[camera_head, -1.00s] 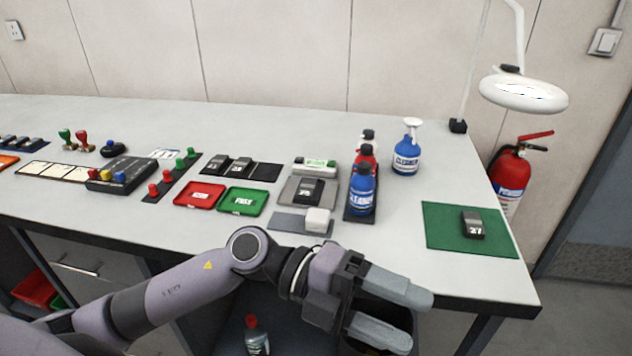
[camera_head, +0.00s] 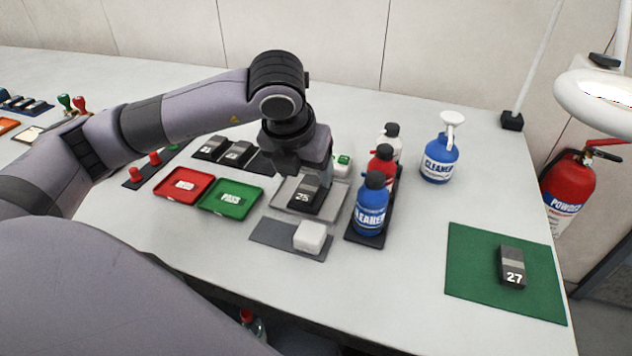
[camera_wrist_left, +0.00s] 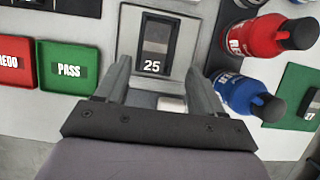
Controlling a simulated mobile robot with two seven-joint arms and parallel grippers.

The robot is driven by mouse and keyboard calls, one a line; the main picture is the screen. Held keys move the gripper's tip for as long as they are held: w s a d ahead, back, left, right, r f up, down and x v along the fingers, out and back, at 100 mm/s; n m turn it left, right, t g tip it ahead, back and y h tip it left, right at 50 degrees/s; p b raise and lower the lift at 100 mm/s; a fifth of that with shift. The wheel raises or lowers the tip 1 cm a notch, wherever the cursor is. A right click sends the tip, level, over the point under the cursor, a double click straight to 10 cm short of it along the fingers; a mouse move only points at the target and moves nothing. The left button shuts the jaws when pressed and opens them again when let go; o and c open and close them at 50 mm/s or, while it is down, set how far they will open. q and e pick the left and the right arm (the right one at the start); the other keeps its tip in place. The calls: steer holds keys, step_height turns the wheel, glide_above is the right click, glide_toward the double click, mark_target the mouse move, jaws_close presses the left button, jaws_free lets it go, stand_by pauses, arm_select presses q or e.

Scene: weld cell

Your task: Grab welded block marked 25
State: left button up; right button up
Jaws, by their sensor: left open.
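The welded block marked 25 (camera_head: 304,195) is dark with a lighter grey band and lies on a grey plate (camera_head: 335,203) near the middle of the table. It also shows in the left wrist view (camera_wrist_left: 155,45), label toward the gripper. My left gripper (camera_head: 306,168) is over the far end of the block and hides part of it. In the left wrist view its two fingers (camera_wrist_left: 158,68) are apart, one toward each side of the block, with nothing held. I cannot tell how high they are above it. My right gripper is not in view.
Cleaner bottles (camera_head: 371,205) stand on a tray close right of the block. A green PASS tray (camera_head: 230,197) and a red tray (camera_head: 183,186) lie to the left. A white block (camera_head: 310,236) sits in front. Block 27 (camera_head: 512,267) lies on a green mat (camera_head: 470,275).

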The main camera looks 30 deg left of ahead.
mark_target(308, 188)
arm_select(q)
steer(key=x, duration=0.6)
steer(key=shift+s+a+p, duration=0.1)
steer(key=shift+a+p, duration=0.3)
steer(key=c, duration=1.2)
jaws_close()
steer(key=shift+r, duration=0.15)
